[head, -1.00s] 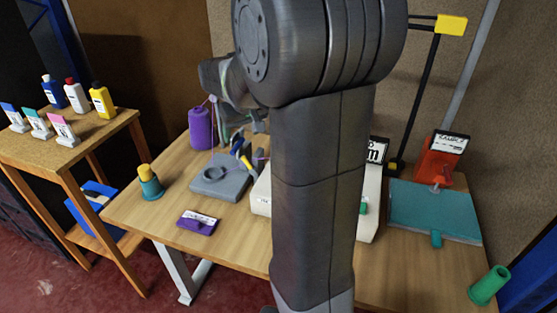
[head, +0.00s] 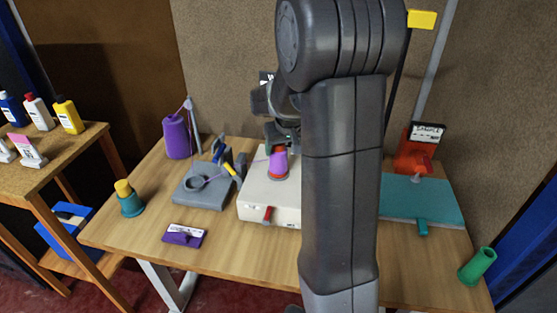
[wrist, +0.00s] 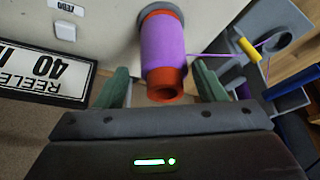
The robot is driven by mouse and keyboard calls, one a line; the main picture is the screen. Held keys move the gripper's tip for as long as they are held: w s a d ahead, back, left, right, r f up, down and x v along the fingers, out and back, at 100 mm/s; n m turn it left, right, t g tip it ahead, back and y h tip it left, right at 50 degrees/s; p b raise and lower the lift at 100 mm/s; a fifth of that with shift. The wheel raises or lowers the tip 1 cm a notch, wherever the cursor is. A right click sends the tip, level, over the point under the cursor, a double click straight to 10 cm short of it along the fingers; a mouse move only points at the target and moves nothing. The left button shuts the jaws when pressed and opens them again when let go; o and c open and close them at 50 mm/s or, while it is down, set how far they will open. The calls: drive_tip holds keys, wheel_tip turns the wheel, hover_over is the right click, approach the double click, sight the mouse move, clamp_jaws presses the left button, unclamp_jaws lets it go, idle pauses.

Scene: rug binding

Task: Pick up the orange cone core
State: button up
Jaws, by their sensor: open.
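The orange cone core (head: 279,176) stands on the white machine (head: 255,200), wound with purple yarn; its orange rim shows at the bottom. In the wrist view its bare orange end (wrist: 165,84) faces my gripper, with the purple yarn beyond. My gripper (wrist: 162,88) is open, one green finger on each side of the orange end, with visible gaps. In the head view my gripper (head: 283,140) is just above and behind the cone, partly hidden by my arm.
A purple yarn cone (head: 177,137) and a grey stand (head: 205,187) are to the left. A thread runs from the orange core toward the grey stand. A black-framed sign (wrist: 42,70) is near my gripper. A teal mat (head: 430,200) lies right.

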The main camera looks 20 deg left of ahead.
sight(279, 155)
drive_tip(key=x, duration=0.5)
drive_tip(key=shift+s+a+p, duration=0.1)
drive_tip(key=shift+s+p, duration=0.15)
drive_tip(key=shift+p, duration=0.1)
drive_tip(key=c, duration=1.1)
